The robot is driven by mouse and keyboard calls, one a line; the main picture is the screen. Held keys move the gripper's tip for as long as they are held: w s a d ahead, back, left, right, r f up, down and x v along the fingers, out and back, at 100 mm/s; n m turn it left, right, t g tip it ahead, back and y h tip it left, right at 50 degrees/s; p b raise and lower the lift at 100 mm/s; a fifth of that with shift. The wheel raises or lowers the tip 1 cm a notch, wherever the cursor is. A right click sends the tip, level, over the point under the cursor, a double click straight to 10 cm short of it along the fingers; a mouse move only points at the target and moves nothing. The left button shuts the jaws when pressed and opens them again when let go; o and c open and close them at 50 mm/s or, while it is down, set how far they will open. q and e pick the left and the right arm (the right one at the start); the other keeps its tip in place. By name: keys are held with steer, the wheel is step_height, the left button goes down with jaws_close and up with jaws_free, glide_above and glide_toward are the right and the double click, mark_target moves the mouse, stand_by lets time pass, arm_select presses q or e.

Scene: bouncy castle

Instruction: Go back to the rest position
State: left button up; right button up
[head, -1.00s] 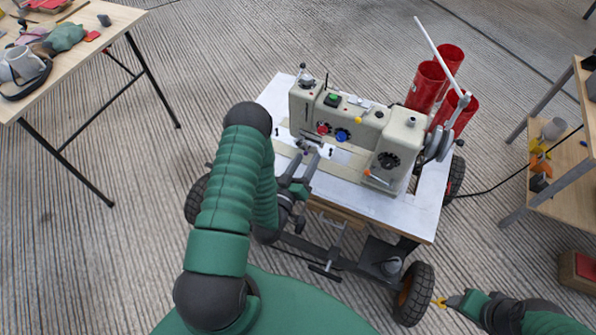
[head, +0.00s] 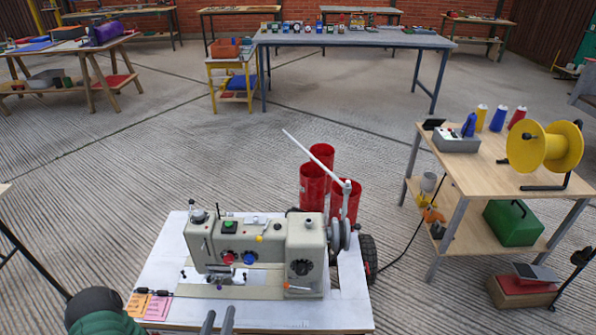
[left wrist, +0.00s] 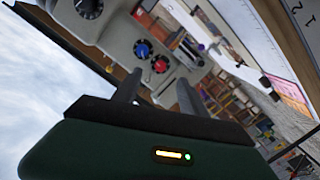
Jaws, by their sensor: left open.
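My left gripper (head: 218,317) shows at the bottom edge of the head view, two grey fingers apart with nothing between them. They stand near the front edge of the white sewing table (head: 350,290). In the left wrist view the open fingers (left wrist: 157,90) point toward the cream sewing machine (left wrist: 118,40), whose blue and red knobs lie beyond them. In the head view the sewing machine (head: 255,255) stands upright on the table. My green left arm shows partly at the lower left. My right gripper is not in view.
Red cylinders (head: 312,185) stand behind the machine. A wooden bench (head: 475,165) with a yellow reel (head: 545,147) stands at the right. A long blue-grey table (head: 350,40) is at the back. The concrete floor between is clear.

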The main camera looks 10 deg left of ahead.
arm_select(q)
steer(key=w+d+f+m+g+h, duration=0.1)
steer(key=w+d+m+g+h, duration=0.35)
steer(key=m+g, duration=0.35)
steer(key=s+d+r+g+y, duration=0.2)
steer(key=s+d+r+g, duration=0.55)
steer(key=s+r, duration=0.45)
step_height(320, 180, up, 22)
steer(key=p, duration=2.3)
steer(key=shift+s+f+t, duration=0.25)
steer(key=shift+t, duration=0.2)
